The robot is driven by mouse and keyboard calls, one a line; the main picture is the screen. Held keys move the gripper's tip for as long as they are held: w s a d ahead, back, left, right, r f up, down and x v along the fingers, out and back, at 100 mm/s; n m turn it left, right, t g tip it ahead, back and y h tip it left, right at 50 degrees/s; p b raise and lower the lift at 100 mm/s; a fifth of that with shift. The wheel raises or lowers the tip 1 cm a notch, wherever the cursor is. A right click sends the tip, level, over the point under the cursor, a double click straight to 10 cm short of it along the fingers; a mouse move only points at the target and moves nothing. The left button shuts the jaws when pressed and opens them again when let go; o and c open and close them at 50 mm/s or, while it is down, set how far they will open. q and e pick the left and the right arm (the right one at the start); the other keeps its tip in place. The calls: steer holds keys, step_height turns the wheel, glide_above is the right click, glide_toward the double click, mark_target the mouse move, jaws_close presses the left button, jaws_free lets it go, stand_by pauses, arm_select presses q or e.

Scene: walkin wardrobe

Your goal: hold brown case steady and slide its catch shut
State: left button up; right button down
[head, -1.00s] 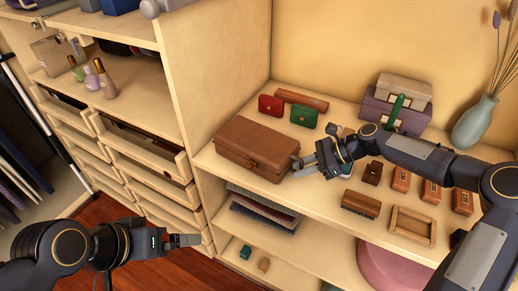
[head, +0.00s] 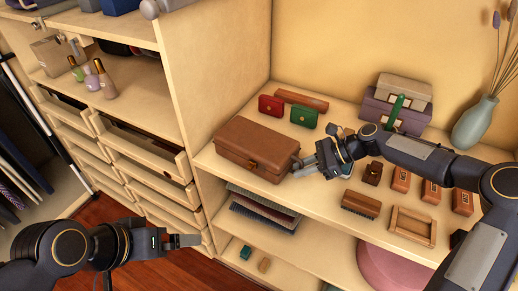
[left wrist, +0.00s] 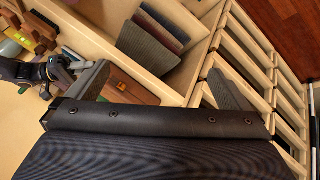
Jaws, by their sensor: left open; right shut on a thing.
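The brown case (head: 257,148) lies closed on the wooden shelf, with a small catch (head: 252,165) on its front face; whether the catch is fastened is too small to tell. My right gripper (head: 302,165) is at the case's right end, shut on its edge. My left gripper (head: 188,241) is open and empty, low in front of the drawers and well apart from the case. In the left wrist view, its fingers stand wide apart, the case (left wrist: 128,88) shows partly behind one finger, and my right gripper (left wrist: 42,72) is at the left.
A red box (head: 271,105) and a green box (head: 304,116) stand behind the case. A brush (head: 361,204), a wooden tray (head: 412,226) and several small brown boxes lie to the right. Open drawers (head: 145,150) are at the left. Folded cloths (head: 262,208) lie below the shelf.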

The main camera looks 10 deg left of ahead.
stand_by(0.5)
arm_select(q)
steer(key=shift+c, duration=1.3)
steer(key=shift+w+a+f, duration=0.15)
steer(key=shift+w, duration=0.2)
steer(key=shift+c, duration=1.1)
steer(key=w+a+f, duration=0.1)
steer(key=w, duration=0.2)
steer(key=w+a+f+m+t+y, duration=0.1)
steer(key=w, duration=0.2)
steer(key=w+a+f+t+y, duration=0.1)
steer(key=w+f, duration=0.1)
steer(key=w, duration=0.1)
steer(key=shift+m, duration=0.4)
steer(key=c, duration=1)
steer(key=m+t+h, duration=0.6)
steer(key=t+h, duration=0.1)
steer(key=t, duration=0.1)
glide_toward(249, 168)
steer(key=x, duration=0.9)
steer(key=shift+c, duration=0.3)
